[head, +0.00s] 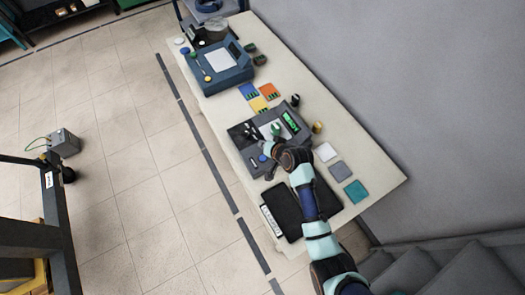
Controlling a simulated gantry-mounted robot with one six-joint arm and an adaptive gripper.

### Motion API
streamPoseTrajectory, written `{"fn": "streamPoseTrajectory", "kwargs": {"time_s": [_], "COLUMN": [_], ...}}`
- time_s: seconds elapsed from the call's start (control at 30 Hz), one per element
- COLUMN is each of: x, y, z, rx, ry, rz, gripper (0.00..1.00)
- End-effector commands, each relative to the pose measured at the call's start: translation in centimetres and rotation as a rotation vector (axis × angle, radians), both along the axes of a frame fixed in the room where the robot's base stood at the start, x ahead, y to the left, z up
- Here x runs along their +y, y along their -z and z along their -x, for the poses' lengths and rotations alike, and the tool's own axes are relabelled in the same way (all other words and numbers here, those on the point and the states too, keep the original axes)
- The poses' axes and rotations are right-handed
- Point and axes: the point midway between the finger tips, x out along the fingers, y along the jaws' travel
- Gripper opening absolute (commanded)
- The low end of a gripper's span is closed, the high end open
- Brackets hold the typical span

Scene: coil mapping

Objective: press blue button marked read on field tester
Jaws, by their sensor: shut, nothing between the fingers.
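My arm comes in from the lower right over the tester.
A blue instrument box (228,75) stands farther up the table. Coloured cards (259,104) lie between the boxes, and plain square samples (340,171) lie to the right. A black flat case (281,208) lies in front.

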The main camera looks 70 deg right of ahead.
Motion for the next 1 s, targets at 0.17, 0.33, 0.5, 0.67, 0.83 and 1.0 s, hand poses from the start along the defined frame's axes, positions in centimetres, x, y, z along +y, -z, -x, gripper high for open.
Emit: {"fn": "streamPoseTrajectory", "kwargs": {"time_s": [0.17,0.33,0.5,0.67,0.83,1.0], "x": [0.0,0.0,0.1,0.1,0.1,0.0], "y": [0.4,1.9,4.3,6.7,8.4,8.9], "z": [0.0,0.0,0.0,0.0,0.0,0.0], "rx": [0.0,0.001,0.001,0.001,0.002,0.001], "ry": [-0.001,-0.001,-0.001,-0.001,-0.002,-0.002], "rz": [0.001,0.001,0.001,0.001,0.0,0.002], "gripper": [0.0,0.0,0.0,0.0,0.0,0.0]}}
